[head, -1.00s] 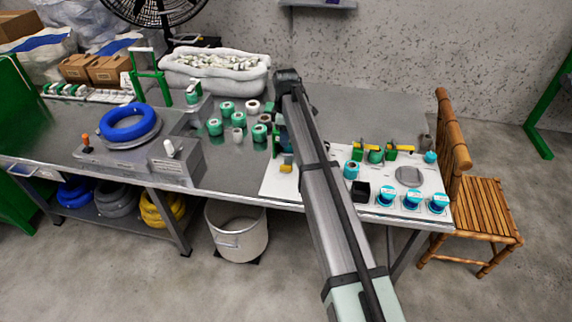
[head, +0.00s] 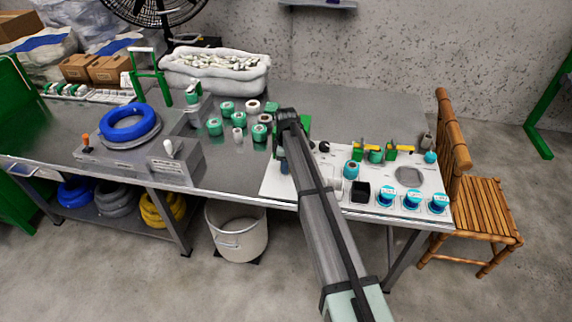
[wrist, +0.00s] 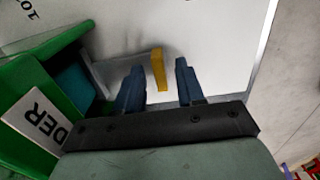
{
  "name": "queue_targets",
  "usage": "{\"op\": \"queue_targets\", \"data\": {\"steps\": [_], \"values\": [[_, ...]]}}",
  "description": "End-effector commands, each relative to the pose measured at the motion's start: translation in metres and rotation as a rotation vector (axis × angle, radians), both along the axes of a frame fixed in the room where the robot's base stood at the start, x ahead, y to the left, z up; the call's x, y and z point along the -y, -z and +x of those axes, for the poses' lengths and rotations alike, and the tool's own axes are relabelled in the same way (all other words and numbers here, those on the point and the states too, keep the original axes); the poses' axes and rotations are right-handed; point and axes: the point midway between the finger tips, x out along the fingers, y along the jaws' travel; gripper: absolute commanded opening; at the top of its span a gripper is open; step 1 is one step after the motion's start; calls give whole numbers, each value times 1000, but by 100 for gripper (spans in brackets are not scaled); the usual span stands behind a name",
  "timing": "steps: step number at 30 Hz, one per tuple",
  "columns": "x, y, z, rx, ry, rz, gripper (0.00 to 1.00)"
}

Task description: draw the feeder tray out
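The green feeder housing (wrist: 60,80) stands at the left of the wrist view, with a white label ending in "DER". A grey tray part (wrist: 104,72) shows at its open side. A yellow handle (wrist: 158,70) stands upright beside it; how it joins the tray is not clear. My gripper (wrist: 160,88) is open, its two dark blue fingers on either side of the handle with gaps showing. In the head view, my arm hides most of the housing (head: 305,124) and the handle; one finger of my gripper (head: 283,162) shows left of the arm.
The white board (head: 330,205) holds a black box (head: 360,192), several blue-capped pieces and yellow-and-green clamps right of my arm. Green spools (head: 214,127) stand on the grey bench to the left. A bamboo chair (head: 485,215) is at the right. The board left of my gripper looks clear.

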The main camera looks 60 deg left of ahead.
Motion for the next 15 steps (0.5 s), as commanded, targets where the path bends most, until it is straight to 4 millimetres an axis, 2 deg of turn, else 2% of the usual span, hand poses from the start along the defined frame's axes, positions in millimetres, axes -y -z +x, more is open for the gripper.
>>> {"op": "queue_targets", "data": {"steps": [11, 15], "values": [[0, 3, 0, 0, 0, 0, 37], [0, 3, 0, 0, 0, 0, 24]]}}
